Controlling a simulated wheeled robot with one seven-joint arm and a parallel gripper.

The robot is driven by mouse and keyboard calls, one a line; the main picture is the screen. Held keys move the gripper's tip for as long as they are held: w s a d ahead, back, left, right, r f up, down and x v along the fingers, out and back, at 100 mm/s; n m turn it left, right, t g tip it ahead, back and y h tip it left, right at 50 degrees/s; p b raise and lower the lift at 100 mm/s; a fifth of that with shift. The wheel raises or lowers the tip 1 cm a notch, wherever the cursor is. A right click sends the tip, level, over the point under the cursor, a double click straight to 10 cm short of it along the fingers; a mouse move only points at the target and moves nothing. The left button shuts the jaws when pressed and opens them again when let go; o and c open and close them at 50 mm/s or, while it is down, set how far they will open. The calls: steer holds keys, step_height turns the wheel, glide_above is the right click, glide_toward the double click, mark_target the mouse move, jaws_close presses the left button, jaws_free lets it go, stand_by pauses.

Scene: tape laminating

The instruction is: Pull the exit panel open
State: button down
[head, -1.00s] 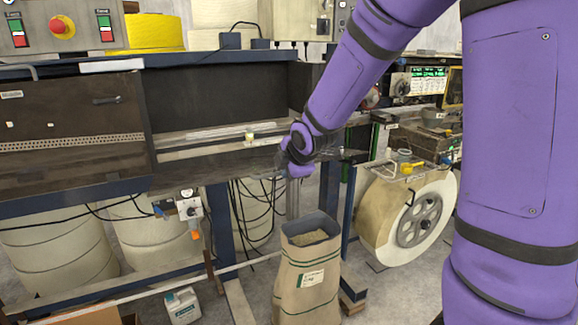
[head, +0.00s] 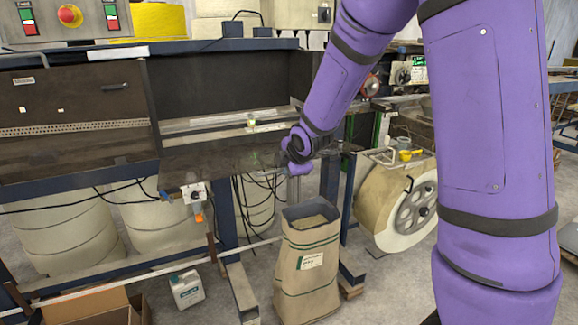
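The machine front has a dark bay (head: 215,88) standing open, with pale rails (head: 215,135) along its floor. A dark flap (head: 205,160), which looks like the exit panel, slopes out and down below the rails. My gripper (head: 284,168) is at the right end of this flap, close to its outer edge. My wrist covers much of the gripper, so I cannot make out its fingers or whether they touch the panel. To the left, another dark panel (head: 75,100) with a black handle (head: 114,87) is upright and shut.
An open paper sack (head: 308,265) stands on the floor just below my gripper. A large reel (head: 400,205) is to the right. A white jug (head: 186,290) and a cardboard box (head: 95,308) stand at front left. Cables hang under the machine.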

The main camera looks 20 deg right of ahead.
steer(key=shift+s+f, duration=0.15)
steer(key=c, duration=1.2)
jaws_free()
steer(key=shift+o, duration=0.2)
steer(key=v, duration=1.1)
